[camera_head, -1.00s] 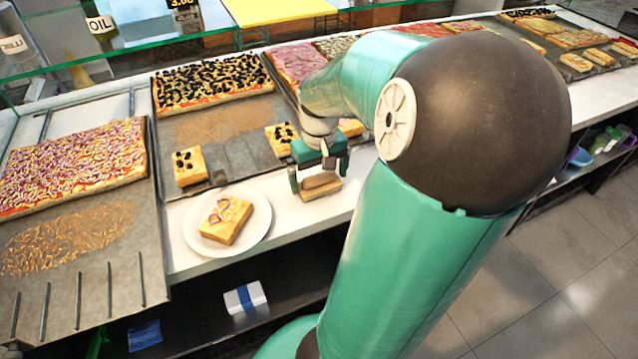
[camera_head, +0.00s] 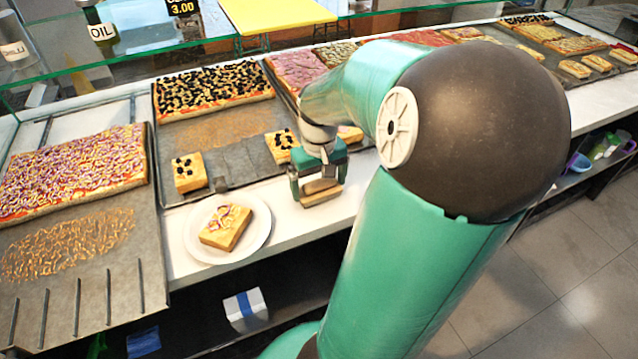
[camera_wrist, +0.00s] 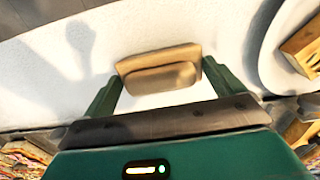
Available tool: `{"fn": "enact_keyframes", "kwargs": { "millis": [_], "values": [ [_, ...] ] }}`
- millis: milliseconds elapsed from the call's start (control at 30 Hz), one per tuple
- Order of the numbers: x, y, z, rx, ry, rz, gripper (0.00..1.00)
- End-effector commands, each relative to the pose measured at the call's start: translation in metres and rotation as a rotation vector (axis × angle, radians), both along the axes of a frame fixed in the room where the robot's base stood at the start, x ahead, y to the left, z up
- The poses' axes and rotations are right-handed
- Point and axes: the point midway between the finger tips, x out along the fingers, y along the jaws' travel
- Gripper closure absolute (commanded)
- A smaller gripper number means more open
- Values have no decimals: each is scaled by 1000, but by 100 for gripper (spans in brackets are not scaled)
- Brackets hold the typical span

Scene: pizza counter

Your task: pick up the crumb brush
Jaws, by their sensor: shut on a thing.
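The crumb brush (camera_head: 321,192) is a small tan, wooden-looking block near the front edge of the white counter. In the wrist view the brush (camera_wrist: 160,72) lies crosswise between the fingers. My gripper (camera_head: 320,184) is over it and shut on it, with one green finger at each end. In the wrist view my gripper (camera_wrist: 163,84) shows both fingertips against the brush ends. Its underside is hidden, and I cannot tell whether it touches the counter.
A white plate (camera_head: 258,242) with a pizza slice (camera_head: 226,227) stands left of the brush. Trays of pizza line the counter behind, with cut pieces (camera_head: 189,172) close by. Below the front edge is a shelf with a white-and-blue box (camera_head: 245,305).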

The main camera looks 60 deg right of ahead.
Motion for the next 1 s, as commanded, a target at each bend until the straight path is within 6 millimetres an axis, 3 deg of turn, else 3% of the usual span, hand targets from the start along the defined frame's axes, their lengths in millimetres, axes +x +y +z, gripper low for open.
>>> {"fn": "enact_keyframes", "kwargs": {
  "millis": [400, 633, 867, 1000],
  "values": [
    [-1, -1, 27, -2, 1, -5, 29],
    [-3, 16, 48, 1, -2, -2, 29],
    [-7, 50, 90, -1, -5, 0, 29],
    [-11, 83, 103, 1, -3, 1, 29]
  ]
}}
